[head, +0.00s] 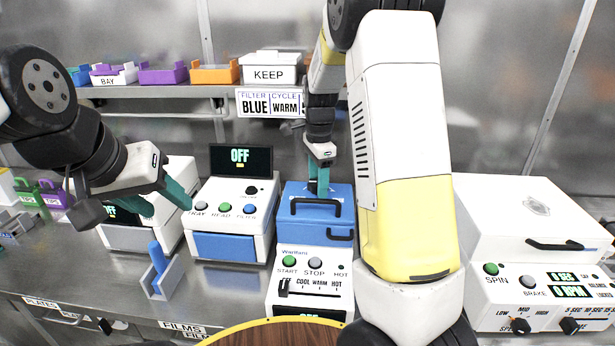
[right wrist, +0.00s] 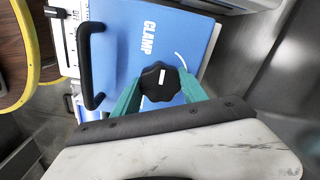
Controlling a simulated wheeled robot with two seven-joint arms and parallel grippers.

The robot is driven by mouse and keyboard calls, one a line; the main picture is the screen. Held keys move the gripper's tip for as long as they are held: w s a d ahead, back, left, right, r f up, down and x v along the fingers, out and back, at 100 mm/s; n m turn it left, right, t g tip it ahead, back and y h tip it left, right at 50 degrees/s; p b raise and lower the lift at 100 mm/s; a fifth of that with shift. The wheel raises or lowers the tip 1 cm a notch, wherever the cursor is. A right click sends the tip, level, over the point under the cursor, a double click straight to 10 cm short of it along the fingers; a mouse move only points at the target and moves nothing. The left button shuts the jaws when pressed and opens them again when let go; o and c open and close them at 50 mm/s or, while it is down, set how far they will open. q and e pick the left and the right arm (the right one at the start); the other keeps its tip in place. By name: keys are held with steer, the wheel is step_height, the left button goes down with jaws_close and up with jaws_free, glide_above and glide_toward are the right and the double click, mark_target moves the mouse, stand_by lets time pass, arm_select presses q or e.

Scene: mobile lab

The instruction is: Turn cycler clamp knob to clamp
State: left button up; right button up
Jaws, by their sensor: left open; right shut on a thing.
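The cycler (head: 318,240) has a blue lid with a black handle and a white front panel. In the right wrist view its lid (right wrist: 195,50) is marked CLAMP, with a short white arc line. The black clamp knob (right wrist: 155,90) carries a white pointer mark, which is not at the arc's outer end. My right gripper (head: 318,185) reaches down onto the lid; its teal fingers (right wrist: 160,95) are shut on the knob from both sides. The knob is hidden in the head view. My left gripper (head: 165,204) is open and empty, above the bench left of the cycler.
A blue piece in a stand (head: 158,265) is on the bench. A large white spin machine (head: 540,225) stands at right. Shelf bins (head: 215,73) line the back.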

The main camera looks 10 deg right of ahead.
steer(key=shift+w, duration=0.1)
steer(key=o, duration=1.4)
steer(key=shift+c, duration=0.2)
step_height(320, 180, up, 7)
steer(key=shift+r, duration=0.45)
